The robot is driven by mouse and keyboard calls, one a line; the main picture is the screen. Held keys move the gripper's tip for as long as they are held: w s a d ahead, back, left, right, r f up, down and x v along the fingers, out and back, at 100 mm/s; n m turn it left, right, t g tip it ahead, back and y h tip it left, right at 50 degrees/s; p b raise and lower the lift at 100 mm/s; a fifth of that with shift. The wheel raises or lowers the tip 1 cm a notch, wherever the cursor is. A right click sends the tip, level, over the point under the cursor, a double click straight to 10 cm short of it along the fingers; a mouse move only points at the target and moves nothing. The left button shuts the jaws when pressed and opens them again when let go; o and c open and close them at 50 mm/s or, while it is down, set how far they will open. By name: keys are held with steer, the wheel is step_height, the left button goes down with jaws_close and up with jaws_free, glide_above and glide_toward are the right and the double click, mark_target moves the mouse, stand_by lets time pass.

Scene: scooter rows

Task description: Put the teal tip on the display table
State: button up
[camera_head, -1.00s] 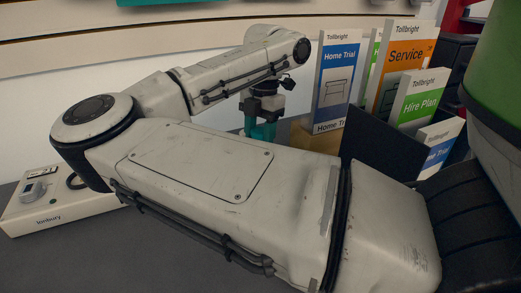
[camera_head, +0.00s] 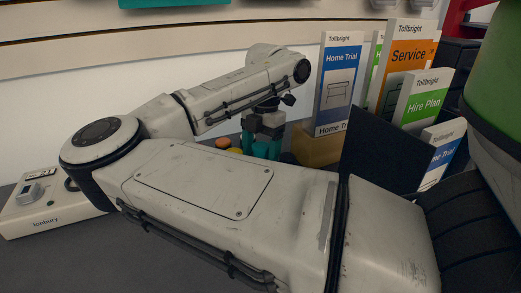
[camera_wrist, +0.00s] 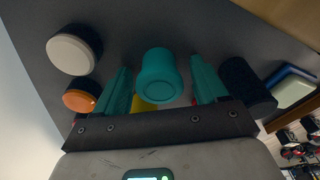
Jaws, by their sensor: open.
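The teal tip (camera_wrist: 158,75) is a rounded, cup-like piece on the dark grey surface, seen in the wrist view. It lies between the two teal fingers of my gripper (camera_wrist: 163,88), with a visible gap on each side. My gripper is open and not closed on it. In the head view my gripper (camera_head: 263,142) points down at the surface behind my arm, and I cannot make out the tip there. The dark grey table surface (camera_head: 100,262) shows in front; whether it is the display table, I cannot tell.
Near the tip are a cream-topped piece (camera_wrist: 72,52), an orange piece (camera_wrist: 80,98), a yellow piece (camera_wrist: 143,104) and a black piece (camera_wrist: 247,85). A brochure holder (camera_head: 385,150) stands right of my gripper. A white boxed device (camera_head: 50,215) sits at left.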

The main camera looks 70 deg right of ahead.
mark_target(264, 143)
steer(key=shift+r, duration=0.1)
step_height(264, 143, up, 12)
steer(key=d+p, duration=0.1)
steer(key=p, duration=0.3)
steer(key=shift+s+d, duration=0.2)
steer(key=shift+s, duration=0.1)
